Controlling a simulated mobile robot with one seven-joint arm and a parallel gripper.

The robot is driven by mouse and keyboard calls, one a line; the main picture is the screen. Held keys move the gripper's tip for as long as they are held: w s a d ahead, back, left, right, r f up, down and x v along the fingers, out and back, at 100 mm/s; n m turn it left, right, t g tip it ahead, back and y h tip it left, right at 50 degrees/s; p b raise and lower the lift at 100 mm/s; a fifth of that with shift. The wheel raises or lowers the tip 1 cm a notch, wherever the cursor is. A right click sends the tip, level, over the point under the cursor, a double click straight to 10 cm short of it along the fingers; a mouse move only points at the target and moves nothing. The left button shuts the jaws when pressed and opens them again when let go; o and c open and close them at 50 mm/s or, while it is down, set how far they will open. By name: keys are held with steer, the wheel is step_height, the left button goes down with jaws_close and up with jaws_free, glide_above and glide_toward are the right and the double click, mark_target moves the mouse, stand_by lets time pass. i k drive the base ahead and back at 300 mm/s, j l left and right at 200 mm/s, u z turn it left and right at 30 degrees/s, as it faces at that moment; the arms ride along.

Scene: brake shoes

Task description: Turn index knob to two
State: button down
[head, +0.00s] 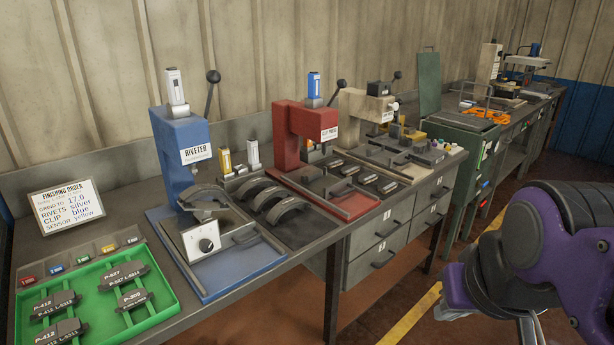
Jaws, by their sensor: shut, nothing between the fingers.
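The index knob (206,245) is a small black dial with a light mark. It sits on a white panel (190,246) at the front of the blue riveter (178,150), left of the middle. The panel's numbers are too small to read, so I cannot tell which position the knob is at. My gripper (529,328) is at the bottom right, partly cut off by the picture's edge. It is shut and empty, in front of the bench and far to the right of the knob, touching nothing.
A green tray (172,285) with dark brake shoes lies left of the riveter. A finishing order card (66,207) stands behind it. Several curved shoes (270,197) and a red clip press (290,140) are to the right. Drawers (385,250) are under the bench. The floor before it is clear.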

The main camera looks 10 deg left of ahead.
mark_target(206, 246)
steer(key=u, duration=1.35)
steer(key=i+j, duration=0.15)
steer(key=j, duration=0.15)
steer(key=i+j, duration=0.1)
steer(key=j, duration=0.25)
steer(key=i+j, duration=0.15)
steer(key=j, duration=0.15)
steer(key=i+j, duration=0.15)
steer(key=j, duration=0.2)
steer(key=k+l, duration=0.2)
steer(key=j+z, duration=0.15)
steer(key=i+j, duration=0.1)
steer(key=i+u, duration=0.05)
